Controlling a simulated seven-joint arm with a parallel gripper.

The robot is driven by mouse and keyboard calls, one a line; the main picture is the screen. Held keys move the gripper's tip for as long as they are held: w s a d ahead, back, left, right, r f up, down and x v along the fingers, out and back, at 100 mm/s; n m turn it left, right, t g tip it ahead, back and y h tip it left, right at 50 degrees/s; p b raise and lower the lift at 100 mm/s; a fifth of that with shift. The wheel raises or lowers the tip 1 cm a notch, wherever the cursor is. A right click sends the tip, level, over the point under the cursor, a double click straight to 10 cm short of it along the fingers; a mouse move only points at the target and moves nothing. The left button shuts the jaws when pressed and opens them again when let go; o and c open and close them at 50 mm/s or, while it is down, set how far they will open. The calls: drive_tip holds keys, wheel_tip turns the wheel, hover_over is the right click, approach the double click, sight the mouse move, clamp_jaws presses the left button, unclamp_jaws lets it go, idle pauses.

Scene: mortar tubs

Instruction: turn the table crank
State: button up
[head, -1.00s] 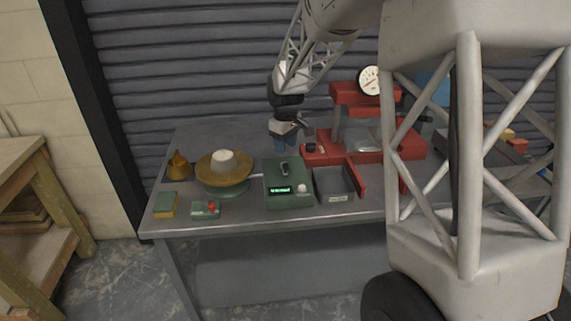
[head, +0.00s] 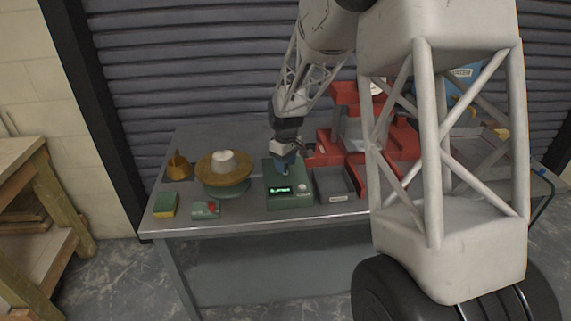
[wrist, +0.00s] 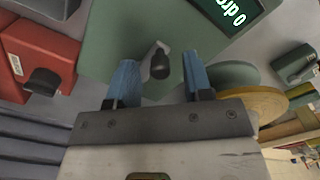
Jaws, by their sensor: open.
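A green box (head: 289,194) with a lit green display (head: 280,190) stands on the grey table. In the wrist view the crank (wrist: 159,66), a light arm with a dark knob, sits on the box's green top. My gripper (head: 285,164) is at the top of the green box in the head view and hides the crank there. In the wrist view its two blue fingers (wrist: 160,60) are open. The crank knob shows between them, with a gap on each side; I cannot tell how deep the fingers reach around it.
A round gold-rimmed turntable (head: 224,168) stands left of the box. A grey tray (head: 334,184) and a red machine (head: 408,140) stand to the right. A small green box with a red knob (head: 207,209) and a green-yellow block (head: 165,204) lie at the front left.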

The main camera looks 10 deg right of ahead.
drive_tip(key=shift+f, duration=0.2)
drive_tip(key=shift+c, duration=0.4)
clamp_jaws()
drive_tip(key=shift+a, duration=0.1)
